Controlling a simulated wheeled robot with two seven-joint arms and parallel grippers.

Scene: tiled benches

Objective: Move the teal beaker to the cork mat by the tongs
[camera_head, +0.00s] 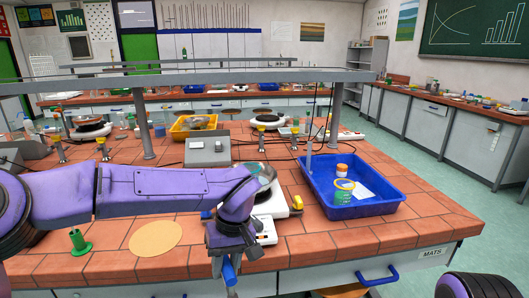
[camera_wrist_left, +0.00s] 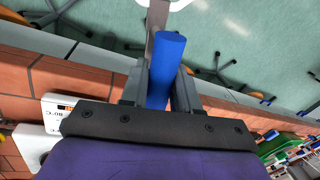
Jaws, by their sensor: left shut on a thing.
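A round cork mat (camera_head: 155,237) lies bare on the bench near its front edge. A teal-green vessel with a yellow rim (camera_head: 343,192) stands in the blue tray (camera_head: 399,200); it looks like the teal beaker. My left gripper (camera_head: 229,262) is low at the bench's front edge, right of the mat and away from the tray. It is shut on a blue cylindrical piece (camera_wrist_left: 168,70), which also shows below the wrist in the head view. I cannot tell what the piece belongs to. I cannot make out the tongs. My right gripper is not in view.
An orange-and-white jar (camera_head: 343,171) and white paper share the tray. A green stand (camera_head: 80,241) is left of the mat. A white hotplate (camera_head: 272,203) is partly behind my left arm. A drawer labelled MATS (camera_head: 434,252) has a blue handle (camera_head: 377,276).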

